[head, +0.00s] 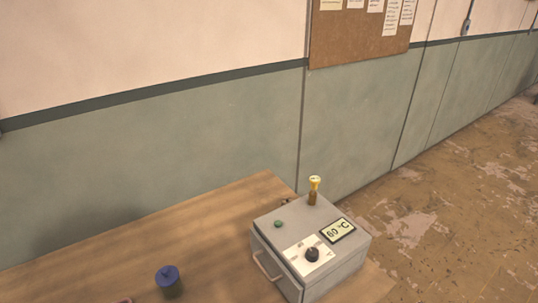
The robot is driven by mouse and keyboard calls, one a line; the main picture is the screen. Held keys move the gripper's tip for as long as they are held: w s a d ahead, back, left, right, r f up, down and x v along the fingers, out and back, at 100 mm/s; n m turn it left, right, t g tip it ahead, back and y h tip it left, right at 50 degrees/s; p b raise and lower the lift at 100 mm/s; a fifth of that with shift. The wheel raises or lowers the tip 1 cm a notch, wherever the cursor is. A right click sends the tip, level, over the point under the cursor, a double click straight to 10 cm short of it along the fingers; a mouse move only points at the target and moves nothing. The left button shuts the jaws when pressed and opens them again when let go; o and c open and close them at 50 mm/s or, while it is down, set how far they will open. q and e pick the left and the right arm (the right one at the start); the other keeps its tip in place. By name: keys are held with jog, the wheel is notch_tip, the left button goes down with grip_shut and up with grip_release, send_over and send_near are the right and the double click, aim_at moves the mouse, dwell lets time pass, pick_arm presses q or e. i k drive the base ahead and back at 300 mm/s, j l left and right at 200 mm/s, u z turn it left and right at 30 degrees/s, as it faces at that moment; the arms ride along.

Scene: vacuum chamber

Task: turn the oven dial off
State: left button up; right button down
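The oven (275,235) is a grey metal box on the wooden table, near the bottom middle-right of the head view. Its dial (312,254) is a black round knob on a white plate on the top face. I cannot make out the dial's pointer position. A display (338,231) beside the dial reads 60 °C. A small green button or lamp (279,224) sits on the same face, and a handle (266,266) is on the left side. Neither of my grippers is in view.
The wooden table (180,232) stands along a green and cream wall. A blue-topped container (168,281) stands on it left of the oven. A brass-coloured upright fitting (314,190) rises at the oven's back edge. Worn floor lies open to the right.

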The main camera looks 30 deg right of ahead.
aim_at(312, 253)
jog(key=j+z, duration=0.1)
jog(key=z, duration=0.3)
jog(key=k+j+z, duration=0.1)
jog(key=z, duration=0.3)
jog(key=j+z, duration=0.1)
jog(key=z, duration=0.35)
